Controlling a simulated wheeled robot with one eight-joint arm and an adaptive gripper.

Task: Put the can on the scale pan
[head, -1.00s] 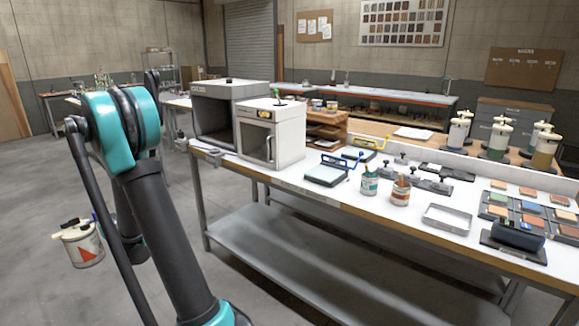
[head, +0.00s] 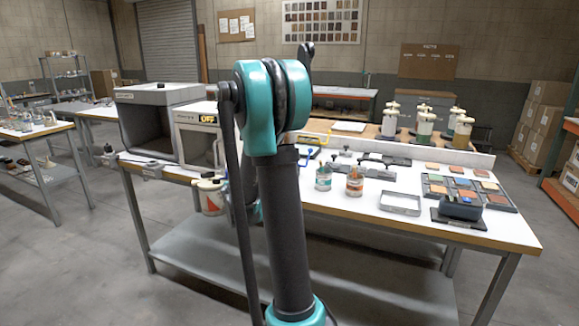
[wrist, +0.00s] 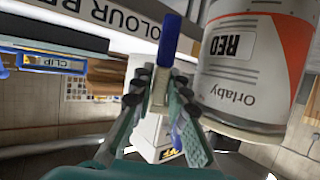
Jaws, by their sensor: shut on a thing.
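The can (head: 212,203) is white with a red triangle and hangs in front of the bench's left part, clear of the top. In the wrist view the can (wrist: 245,75) reads "RED" and "Orlaby" and fills the right side. My gripper (wrist: 160,88) is shut on a narrow blue and cream piece beside the can, which seems to be its handle; the join is not clear. In the head view my gripper (head: 210,180) is small, at the can's top. I cannot make out the scale pan for certain; my arm covers part of the bench.
The white bench top (head: 345,212) holds two small tins, an orange one (head: 355,182) and a teal one (head: 323,178), an open metal tray (head: 400,209), and a dark box (head: 461,208). A grey booth (head: 150,120) stands at the left end. Yellow and blue frames (head: 315,138) show behind my arm.

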